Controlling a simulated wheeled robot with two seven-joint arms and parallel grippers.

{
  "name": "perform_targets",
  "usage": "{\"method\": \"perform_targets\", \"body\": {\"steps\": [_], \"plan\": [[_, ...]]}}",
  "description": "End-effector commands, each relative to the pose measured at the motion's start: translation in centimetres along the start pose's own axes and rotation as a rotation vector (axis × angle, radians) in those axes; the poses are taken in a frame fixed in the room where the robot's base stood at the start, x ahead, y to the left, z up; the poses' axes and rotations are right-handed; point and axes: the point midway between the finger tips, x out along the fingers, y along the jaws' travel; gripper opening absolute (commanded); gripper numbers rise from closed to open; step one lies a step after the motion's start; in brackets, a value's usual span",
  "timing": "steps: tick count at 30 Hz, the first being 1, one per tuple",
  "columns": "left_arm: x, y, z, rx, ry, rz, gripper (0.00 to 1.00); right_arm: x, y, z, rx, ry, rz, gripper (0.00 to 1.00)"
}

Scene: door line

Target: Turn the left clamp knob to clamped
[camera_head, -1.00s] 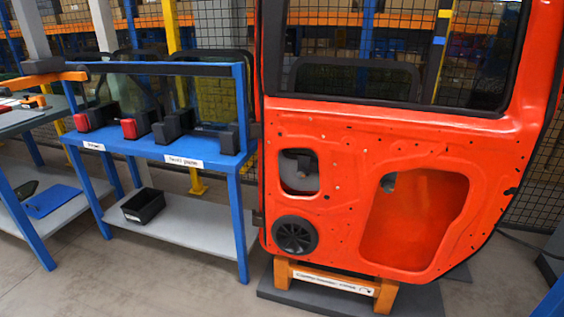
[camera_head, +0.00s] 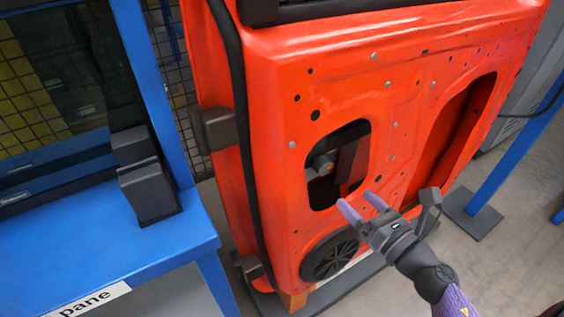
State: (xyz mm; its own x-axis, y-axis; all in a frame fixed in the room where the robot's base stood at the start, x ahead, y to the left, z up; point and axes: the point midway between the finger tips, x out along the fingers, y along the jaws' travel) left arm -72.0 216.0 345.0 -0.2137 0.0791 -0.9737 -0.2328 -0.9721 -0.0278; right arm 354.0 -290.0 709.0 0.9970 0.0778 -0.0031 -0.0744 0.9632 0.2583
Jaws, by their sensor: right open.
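The orange door panel (camera_head: 275,110) stands upright in the middle of the head view. In its small rounded opening a short grey knob (camera_head: 322,165) with a brownish mark on its face sits in front of a dark part (camera_head: 352,160). Whether it is turned to clamped I cannot tell. My right gripper (camera_head: 361,203) is in front of the door, just below and right of that opening. Its two purple fingers are apart, nothing is between them, and they appear clear of the knob. My left gripper is out of view.
A blue bench (camera_head: 160,235) with a glass pane, black blocks (camera_head: 148,190) and a "pane" label (camera_head: 92,302) stands at the left. A round black speaker (camera_head: 330,255) is low on the door. A larger opening (camera_head: 450,140) lies to its right. A blue post stands farther right.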

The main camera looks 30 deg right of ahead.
Motion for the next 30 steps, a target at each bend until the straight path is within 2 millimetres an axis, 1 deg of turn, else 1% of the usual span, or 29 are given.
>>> {"method": "perform_targets", "body": {"steps": [2, 5, 9, 13, 15, 18, 24, 25, 26, 27, 29, 30], "plan": [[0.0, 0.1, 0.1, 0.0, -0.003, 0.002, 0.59, 0.7, 0.1, 0.1, -0.009, -0.002, 0.004, 0.89], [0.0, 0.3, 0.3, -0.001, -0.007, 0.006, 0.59, 2.9, 0.1, 0.2, -0.009, -0.004, 0.005, 0.89], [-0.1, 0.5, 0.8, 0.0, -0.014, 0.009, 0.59, 6.4, 0.1, 0.2, -0.005, -0.004, 0.003, 0.89], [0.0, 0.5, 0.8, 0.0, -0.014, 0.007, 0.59, 8.6, 0.0, 0.1, -0.004, -0.003, 0.002, 0.89], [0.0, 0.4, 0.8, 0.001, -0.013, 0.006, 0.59, 9.3, 0.0, 0.1, -0.003, -0.002, 0.001, 0.89], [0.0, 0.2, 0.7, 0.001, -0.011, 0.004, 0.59, 9.8, 0.0, 0.1, -0.003, -0.001, 0.001, 0.89], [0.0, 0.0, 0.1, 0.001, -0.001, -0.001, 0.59, 9.9, 0.0, 0.1, -0.002, 0.0, 0.001, 0.89], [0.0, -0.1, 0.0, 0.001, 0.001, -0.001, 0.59, 9.9, 0.0, 0.1, -0.002, 0.0, 0.001, 0.87], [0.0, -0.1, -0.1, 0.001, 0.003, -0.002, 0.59, 9.9, 0.0, 0.1, -0.002, 0.0, 0.001, 0.81], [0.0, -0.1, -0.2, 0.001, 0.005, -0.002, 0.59, 9.9, 0.0, 0.1, -0.002, 0.0, 0.001, 0.72], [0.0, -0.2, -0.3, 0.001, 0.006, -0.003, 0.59, 9.9, 0.0, 0.1, -0.002, 0.0, 0.001, 0.6], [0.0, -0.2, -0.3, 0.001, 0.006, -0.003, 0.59, 9.9, 0.0, 0.1, -0.001, 0.0, 0.001, 0.51]]}}
